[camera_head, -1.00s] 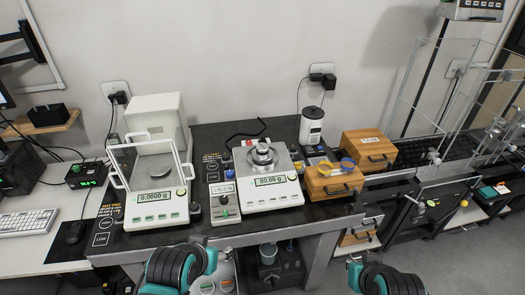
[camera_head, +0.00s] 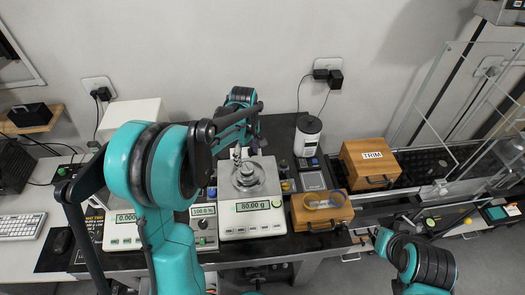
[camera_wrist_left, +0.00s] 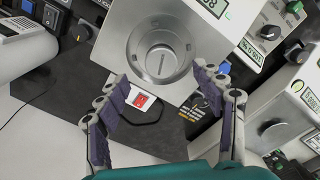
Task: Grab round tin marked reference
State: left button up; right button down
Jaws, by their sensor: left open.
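My left gripper (camera_head: 239,155) is open over the balance (camera_head: 262,220) with the 80.00 g display. In the left wrist view the two dark fingers (camera_wrist_left: 163,78) are spread and empty. A round metal piece (camera_wrist_left: 159,60) with a slot on top sits on that balance's pan, between and beyond the fingertips. It also shows in the head view (camera_head: 246,176), close below the gripper. No "reference" marking can be read on it or on any other round thing in view.
A second balance (camera_head: 122,232) is partly behind my left arm. Wooden boxes stand right of the balance, one labelled TRIM (camera_head: 367,158), one with a clear round item (camera_head: 320,212) on top. A white canister (camera_head: 307,135) stands behind. A red-marked item (camera_wrist_left: 141,101) lies beside the balance.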

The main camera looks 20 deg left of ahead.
aim_at(248, 168)
pick_arm(q)
jog(key=shift+w+f, duration=0.15)
jog(key=shift+w, duration=0.3)
jog(key=shift+f, duration=0.3)
jog(key=f, duration=0.2)
jog(key=f+b, duration=0.1)
jog(key=f, duration=0.1)
jog(key=f+b, duration=0.1)
jog(key=f, duration=0.2)
jog(key=shift+s+a+f, duration=0.1)
jog(key=shift+s+a, duration=0.05)
jog(key=shift+s, duration=0.15)
jog(key=c, duration=1.4)
